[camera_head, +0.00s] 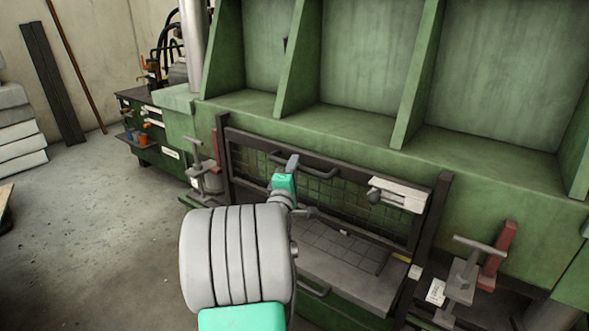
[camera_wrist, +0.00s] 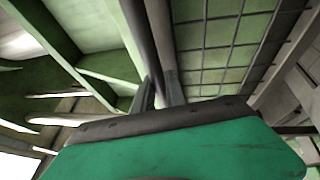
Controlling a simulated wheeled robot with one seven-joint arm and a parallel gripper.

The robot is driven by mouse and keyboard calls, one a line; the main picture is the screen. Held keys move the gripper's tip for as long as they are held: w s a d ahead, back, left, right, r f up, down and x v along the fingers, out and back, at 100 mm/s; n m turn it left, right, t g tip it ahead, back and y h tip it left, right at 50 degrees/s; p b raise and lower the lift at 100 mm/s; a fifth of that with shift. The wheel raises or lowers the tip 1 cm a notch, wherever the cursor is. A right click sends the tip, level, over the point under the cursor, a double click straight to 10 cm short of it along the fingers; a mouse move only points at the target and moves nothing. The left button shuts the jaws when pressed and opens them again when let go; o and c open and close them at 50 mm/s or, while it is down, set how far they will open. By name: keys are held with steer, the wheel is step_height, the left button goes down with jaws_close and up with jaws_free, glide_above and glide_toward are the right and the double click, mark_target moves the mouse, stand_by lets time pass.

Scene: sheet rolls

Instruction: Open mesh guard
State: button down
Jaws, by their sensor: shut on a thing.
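The mesh guard (camera_head: 350,200) is a dark-framed wire mesh panel between two dark posts on the front of the green machine. A dark bar handle (camera_head: 320,170) runs along its upper part. My gripper (camera_head: 292,163) is at the left part of this handle, with its fingers closed on it. In the wrist view, the fingers (camera_wrist: 160,95) meet the dark handle bar (camera_wrist: 150,35), and the mesh (camera_wrist: 220,60) shows just to the right. My arm hides the guard's lower left part in the head view.
A grey plate (camera_head: 345,270) with grid lines lies below the mesh, with a second handle (camera_head: 314,291) under it. Clamp-like fittings stand at the left (camera_head: 206,178) and right (camera_head: 463,275). Green bays (camera_head: 360,125) rise above. The floor (camera_head: 90,220) at left is clear.

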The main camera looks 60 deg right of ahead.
steer(key=shift+r, duration=0.45)
steer(key=c, duration=1.4)
jaws_free()
steer(key=shift+f, duration=0.15)
steer(key=shift+o, duration=0.2)
steer(key=b+v, duration=0.1)
steer(key=v, duration=0.6)
steer(key=shift+a+b, duration=0.3)
steer(key=shift+a, duration=0.05)
